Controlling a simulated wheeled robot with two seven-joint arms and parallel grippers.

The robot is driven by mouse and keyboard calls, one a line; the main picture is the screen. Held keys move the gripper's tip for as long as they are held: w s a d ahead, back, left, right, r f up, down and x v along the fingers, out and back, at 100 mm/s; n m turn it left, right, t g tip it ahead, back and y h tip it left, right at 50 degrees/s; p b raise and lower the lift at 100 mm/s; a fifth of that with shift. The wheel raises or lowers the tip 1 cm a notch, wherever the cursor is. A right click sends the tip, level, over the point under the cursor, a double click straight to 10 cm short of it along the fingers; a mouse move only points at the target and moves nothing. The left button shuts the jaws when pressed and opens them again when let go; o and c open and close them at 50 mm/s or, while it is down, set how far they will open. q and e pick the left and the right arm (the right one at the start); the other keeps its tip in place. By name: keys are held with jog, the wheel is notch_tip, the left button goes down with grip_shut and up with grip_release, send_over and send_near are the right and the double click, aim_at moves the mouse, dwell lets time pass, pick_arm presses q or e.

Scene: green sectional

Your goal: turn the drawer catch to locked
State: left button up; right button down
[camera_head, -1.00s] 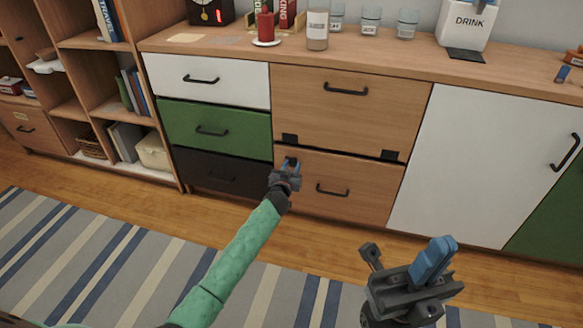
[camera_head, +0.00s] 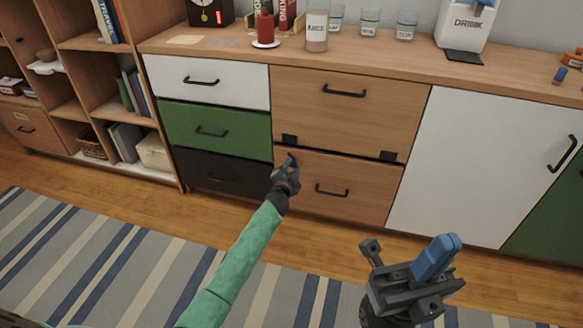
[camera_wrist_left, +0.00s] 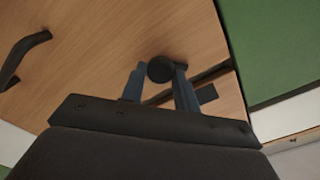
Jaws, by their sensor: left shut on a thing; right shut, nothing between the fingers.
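The drawer catch (camera_wrist_left: 160,70) shows as a round black knob on the wooden drawer front (camera_wrist_left: 90,50) in the left wrist view. My left gripper's blue fingers (camera_wrist_left: 161,85) are shut on it, one on each side. I cannot tell which way the catch is turned. My right gripper (camera_head: 437,258) is shut and empty, held over the floor and rug at lower right, apart from the cabinet.
The lower drawer's black handle (camera_head: 332,191) is to the right of my left gripper. Dark and green drawers (camera_head: 215,130) lie to the left. A jar (camera_head: 317,28) and a red candle (camera_head: 265,26) stand on the countertop.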

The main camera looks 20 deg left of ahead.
pick_arm(q)
jog(key=m, duration=0.5)
jog(key=shift+d, duration=0.1)
jog(key=shift+f+m+p, duration=0.15)
jog(key=shift+m+p, duration=0.2)
jog(key=shift+m, duration=1.35)
jog(key=o, duration=1)
jog(key=shift+c, duration=0.2)
